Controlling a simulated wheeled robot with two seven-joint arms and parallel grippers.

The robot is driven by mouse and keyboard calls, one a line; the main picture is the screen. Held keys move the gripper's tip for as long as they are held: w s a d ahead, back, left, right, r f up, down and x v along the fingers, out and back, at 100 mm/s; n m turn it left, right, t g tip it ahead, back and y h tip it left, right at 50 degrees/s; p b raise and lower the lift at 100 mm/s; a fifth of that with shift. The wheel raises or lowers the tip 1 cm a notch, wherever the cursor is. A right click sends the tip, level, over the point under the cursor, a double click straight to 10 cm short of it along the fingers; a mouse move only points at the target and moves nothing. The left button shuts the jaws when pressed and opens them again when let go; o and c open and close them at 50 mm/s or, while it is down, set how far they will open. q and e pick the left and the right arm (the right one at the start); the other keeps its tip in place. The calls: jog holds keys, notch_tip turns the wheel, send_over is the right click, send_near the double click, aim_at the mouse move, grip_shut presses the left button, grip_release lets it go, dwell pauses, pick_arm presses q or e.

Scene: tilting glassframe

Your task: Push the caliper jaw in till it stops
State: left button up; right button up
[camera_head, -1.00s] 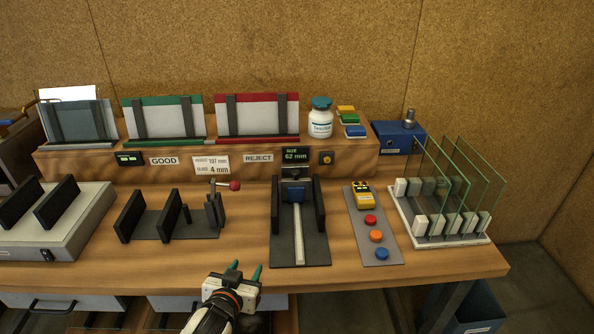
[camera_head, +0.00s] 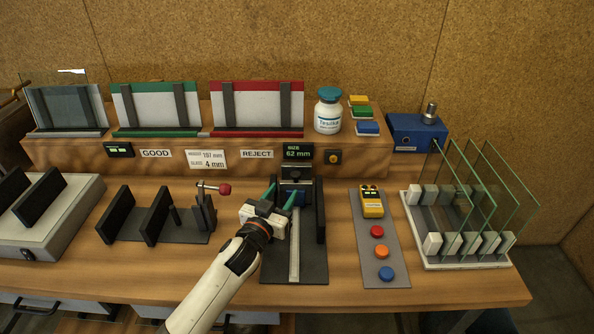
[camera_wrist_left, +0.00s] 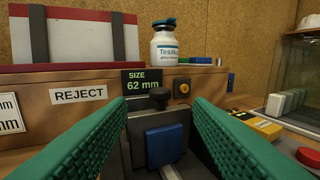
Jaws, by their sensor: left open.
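A display (camera_head: 298,153) above the caliper reads SIZE 62 mm. My left gripper (camera_head: 281,195) has green fingers and is open. It is over the caliper, with its fingers pointing towards the jaw and the pad between them in the wrist view. I cannot tell whether it touches the pad. My right gripper is not in view.
A clamp with a red knob (camera_head: 224,189) stands left of the caliper. A grey strip (camera_head: 371,265) with a yellow meter and coloured buttons lies to the right. Glass panes stand in a white rack (camera_head: 470,262) at the far right. A white bottle (camera_head: 328,112) stands on the shelf behind.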

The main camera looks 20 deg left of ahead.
aim_at(294, 177)
pick_arm(q)
jog(key=w, duration=0.4)
jog(key=shift+d, duration=0.25)
jog(key=w, duration=0.4)
jog(key=shift+w+d, duration=0.25)
jog(key=shift+w, duration=0.25)
jog(key=shift+f, duration=0.1)
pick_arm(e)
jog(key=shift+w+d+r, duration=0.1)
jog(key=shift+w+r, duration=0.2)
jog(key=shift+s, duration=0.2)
